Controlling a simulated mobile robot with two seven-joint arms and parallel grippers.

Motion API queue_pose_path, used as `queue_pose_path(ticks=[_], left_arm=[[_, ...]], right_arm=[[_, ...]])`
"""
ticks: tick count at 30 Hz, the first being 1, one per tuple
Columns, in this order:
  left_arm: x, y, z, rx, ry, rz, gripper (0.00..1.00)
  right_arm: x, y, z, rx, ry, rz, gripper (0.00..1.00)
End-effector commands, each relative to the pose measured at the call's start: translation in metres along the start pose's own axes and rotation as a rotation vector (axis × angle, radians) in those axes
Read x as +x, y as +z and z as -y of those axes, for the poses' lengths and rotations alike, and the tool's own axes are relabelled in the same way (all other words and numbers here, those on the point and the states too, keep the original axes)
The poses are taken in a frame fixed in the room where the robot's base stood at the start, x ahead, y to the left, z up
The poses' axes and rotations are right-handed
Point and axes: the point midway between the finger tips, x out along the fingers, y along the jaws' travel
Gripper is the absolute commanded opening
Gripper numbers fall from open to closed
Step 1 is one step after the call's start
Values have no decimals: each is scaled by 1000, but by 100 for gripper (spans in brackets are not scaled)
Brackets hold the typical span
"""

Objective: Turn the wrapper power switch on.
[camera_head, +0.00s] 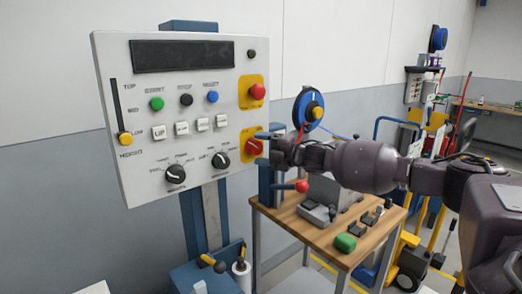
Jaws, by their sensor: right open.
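The grey wrapper control panel (225,80) stands at the left, facing me. A red rotary switch (252,147) on a yellow plate sits at its lower right edge; it looks like the power switch. Its label is too small to read, and I cannot tell its on or off position. My right gripper (265,144) comes in from the right, open, with its fingertips right at the red switch. The fingers partly cover the switch's right side; I cannot tell whether they touch it. My left gripper is not in view.
A red push button (257,91) on a yellow plate sits above the switch. Black knobs (175,174) and coloured buttons fill the panel. A wooden table (323,249) with tools and a green block (345,243) stands below my right arm. A blue reel (308,104) is behind the gripper.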

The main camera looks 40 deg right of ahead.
Motion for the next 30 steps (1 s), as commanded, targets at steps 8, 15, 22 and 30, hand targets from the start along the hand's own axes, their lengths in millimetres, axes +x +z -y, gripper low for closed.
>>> queue_pose_path(ticks=[8,15,22,30], left_arm=[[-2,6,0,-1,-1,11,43],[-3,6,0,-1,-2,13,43],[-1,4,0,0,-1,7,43],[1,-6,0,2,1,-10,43]], right_arm=[[3,0,0,0,0,0,74],[3,0,0,0,0,0,54],[3,0,0,0,0,0,26],[3,-1,0,41,17,-1,25]])
